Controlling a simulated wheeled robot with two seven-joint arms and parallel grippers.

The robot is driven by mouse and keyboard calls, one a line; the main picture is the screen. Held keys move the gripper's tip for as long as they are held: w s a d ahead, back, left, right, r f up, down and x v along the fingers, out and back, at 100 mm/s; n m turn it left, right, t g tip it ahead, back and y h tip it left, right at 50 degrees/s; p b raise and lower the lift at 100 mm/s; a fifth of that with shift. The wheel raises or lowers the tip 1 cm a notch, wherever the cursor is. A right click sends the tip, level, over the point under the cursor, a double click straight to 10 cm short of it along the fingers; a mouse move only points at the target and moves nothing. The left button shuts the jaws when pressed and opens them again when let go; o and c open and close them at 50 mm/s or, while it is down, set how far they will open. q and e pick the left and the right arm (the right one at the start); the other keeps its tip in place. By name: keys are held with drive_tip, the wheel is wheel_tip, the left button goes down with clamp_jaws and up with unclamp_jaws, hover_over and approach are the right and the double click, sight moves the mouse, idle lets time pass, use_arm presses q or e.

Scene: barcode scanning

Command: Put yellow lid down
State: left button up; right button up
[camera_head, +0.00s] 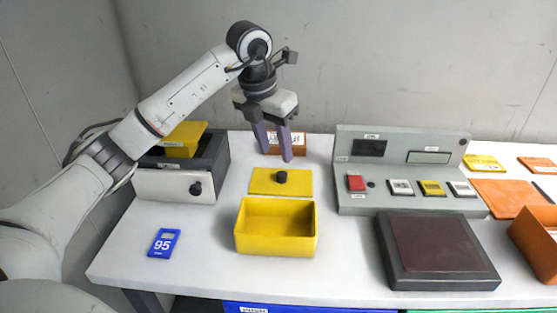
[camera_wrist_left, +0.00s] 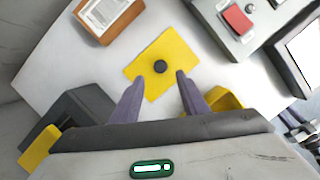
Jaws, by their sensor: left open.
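The yellow lid (camera_head: 281,181) lies flat on the white table behind the open yellow box (camera_head: 276,232), its dark round knob facing up. My left gripper (camera_head: 278,157) is open and empty, pointing down above and just behind the lid. In the left wrist view the lid (camera_wrist_left: 163,62) with its knob (camera_wrist_left: 160,66) shows beyond the two spread fingertips (camera_wrist_left: 160,82), apart from them. The yellow box (camera_wrist_left: 222,98) is partly hidden there by a finger.
A grey drawer unit (camera_head: 208,160) with a yellow item (camera_head: 185,138) stands left. A blue 95 card (camera_head: 164,243) lies in front of it. A grey control panel (camera_head: 405,145), a dark scale-like pad (camera_head: 435,247) and orange boxes (camera_head: 535,235) are right. A small brown box (camera_head: 292,143) stands behind.

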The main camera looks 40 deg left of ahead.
use_arm(q)
drive_tip(key=v, duration=0.4)
drive_tip(key=shift+r, duration=0.1)
use_arm(e)
drive_tip(key=shift+w+r, duration=0.15)
drive_tip(key=shift+r, duration=0.1)
drive_tip(key=shift+w+r, duration=0.25)
